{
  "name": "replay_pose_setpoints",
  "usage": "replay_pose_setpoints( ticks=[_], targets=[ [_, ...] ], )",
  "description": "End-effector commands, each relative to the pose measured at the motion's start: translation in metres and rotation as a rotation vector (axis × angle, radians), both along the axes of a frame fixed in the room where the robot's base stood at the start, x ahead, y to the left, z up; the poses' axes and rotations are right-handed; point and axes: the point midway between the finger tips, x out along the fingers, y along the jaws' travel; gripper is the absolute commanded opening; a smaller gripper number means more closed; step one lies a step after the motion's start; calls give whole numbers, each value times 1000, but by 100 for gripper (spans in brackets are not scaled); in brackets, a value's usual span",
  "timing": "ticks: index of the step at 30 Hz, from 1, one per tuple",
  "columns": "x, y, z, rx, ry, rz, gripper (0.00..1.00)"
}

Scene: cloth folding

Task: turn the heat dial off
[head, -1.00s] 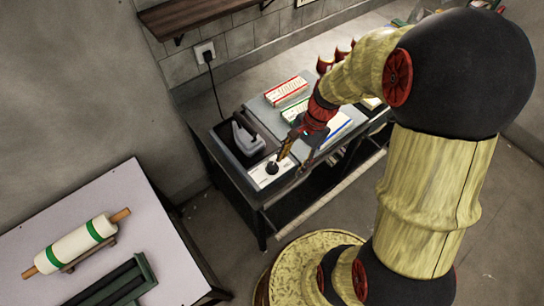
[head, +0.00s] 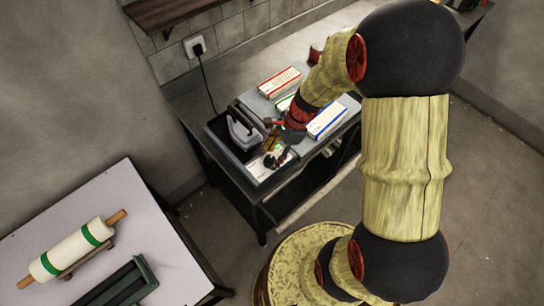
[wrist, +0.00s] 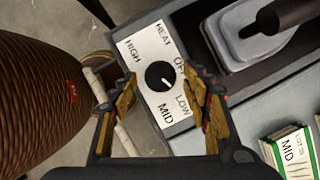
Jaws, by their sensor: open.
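The heat dial (wrist: 160,76) is a round black knob with a white pointer mark on a white plate (wrist: 145,47) in the wrist view. The plate reads HEAT, OFF, LOW, MID and HIGH. The mark seems to point to the lower right, toward the LOW side, but it is small. My gripper (wrist: 161,90) is open, with one finger on each side of the knob. I cannot tell whether either finger touches it. In the head view my gripper (head: 271,151) is over the plate (head: 259,170) and largely hides the knob.
A grey iron (head: 243,130) stands in a dark tray close beside the plate. Red-banded (head: 280,82) and blue-banded (head: 327,120) boxes lie on the worktop to the right. A light table (head: 120,190) at left holds a white roll with green bands (head: 75,248).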

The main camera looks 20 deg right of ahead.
Motion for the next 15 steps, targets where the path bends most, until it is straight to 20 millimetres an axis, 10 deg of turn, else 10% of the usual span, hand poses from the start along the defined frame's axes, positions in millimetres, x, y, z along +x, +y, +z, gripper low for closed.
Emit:
replay_pose_setpoints(
  ticks=[15],
  targets=[
    [1,3,-7,-1,-1,1,41]
  ],
)
